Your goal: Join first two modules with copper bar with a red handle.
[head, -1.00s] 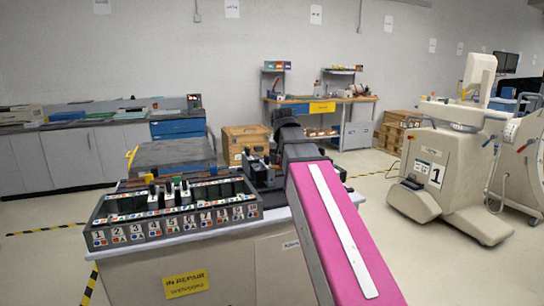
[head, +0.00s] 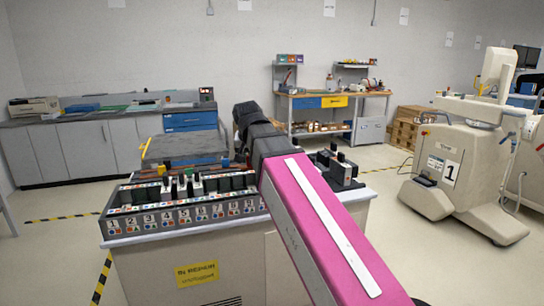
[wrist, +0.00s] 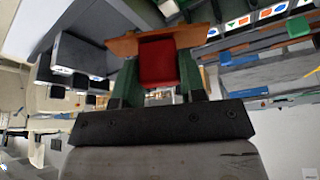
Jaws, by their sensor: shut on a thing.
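My gripper (wrist: 158,92) is shut on the red handle (wrist: 158,62) of the copper bar (wrist: 122,46). The bar lies crosswise beyond the green fingers in the wrist view. In the head view, my arm reaches over the cart, and the gripper and bar cannot be made out clearly behind it. The row of numbered modules sits in a dark tray (head: 170,227) on the cart. Module one (head: 114,226) and module two (head: 131,223) are at its left end. Black-topped pieces stand among the modules. The bar appears held clear of the modules.
A rack with black handles (head: 342,165) stands on the cart's right side, beside my arm. The cart (head: 150,270) bears a yellow sign (head: 197,273). A grey-topped cart (head: 185,147) stands behind it. A beige machine (head: 450,185) is at the right. Floor at left is open.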

